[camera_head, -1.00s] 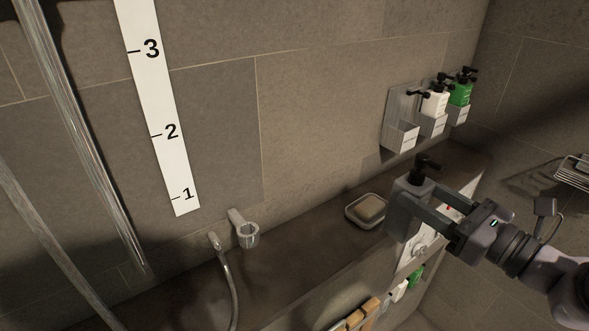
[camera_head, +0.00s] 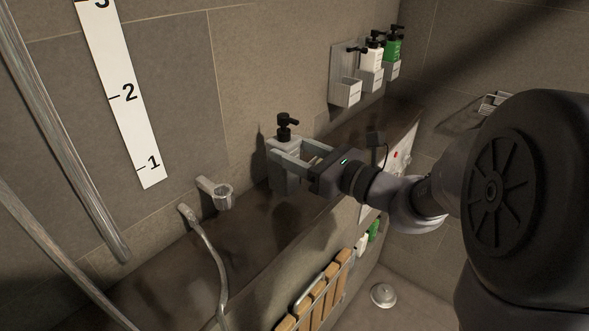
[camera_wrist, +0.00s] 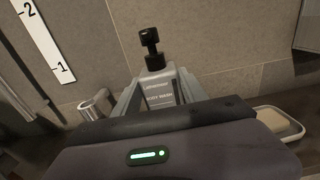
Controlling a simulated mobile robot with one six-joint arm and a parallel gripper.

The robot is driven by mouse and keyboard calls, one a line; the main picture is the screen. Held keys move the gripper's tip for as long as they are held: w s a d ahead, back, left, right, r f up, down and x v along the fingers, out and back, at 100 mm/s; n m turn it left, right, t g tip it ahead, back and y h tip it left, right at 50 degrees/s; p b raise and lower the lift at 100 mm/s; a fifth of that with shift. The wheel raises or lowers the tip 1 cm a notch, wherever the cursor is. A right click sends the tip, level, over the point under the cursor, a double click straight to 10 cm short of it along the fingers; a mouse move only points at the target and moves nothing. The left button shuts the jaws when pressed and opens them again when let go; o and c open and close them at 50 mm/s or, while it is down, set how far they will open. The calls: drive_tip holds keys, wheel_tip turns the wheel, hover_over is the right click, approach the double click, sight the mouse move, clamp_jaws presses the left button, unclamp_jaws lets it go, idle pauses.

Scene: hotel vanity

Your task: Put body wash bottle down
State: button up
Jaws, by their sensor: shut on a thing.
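The body wash bottle (camera_head: 284,143) is grey with a black pump top and stands upright between the fingers of my gripper (camera_head: 287,160). My gripper is shut on it, over the stone ledge (camera_head: 262,225) and close to the tiled wall.
A wall rack (camera_head: 346,92) at the back right holds a white bottle (camera_head: 374,54) and a green bottle (camera_head: 393,47), with one empty slot. A shower holder (camera_head: 216,193) and hose (camera_head: 215,262) are left of my gripper. The soap dish (camera_wrist: 281,124) lies right of it.

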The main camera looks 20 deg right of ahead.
sight(281, 180)
wheel_tip(281, 180, down, 4)
drive_tip(key=shift+r+b, duration=0.1)
drive_tip(key=shift+b, duration=0.85)
drive_tip(key=shift+r, duration=0.2)
drive_tip(key=shift+f, duration=0.1)
drive_tip(key=o, duration=1.4)
drive_tip(key=shift+c, duration=0.2)
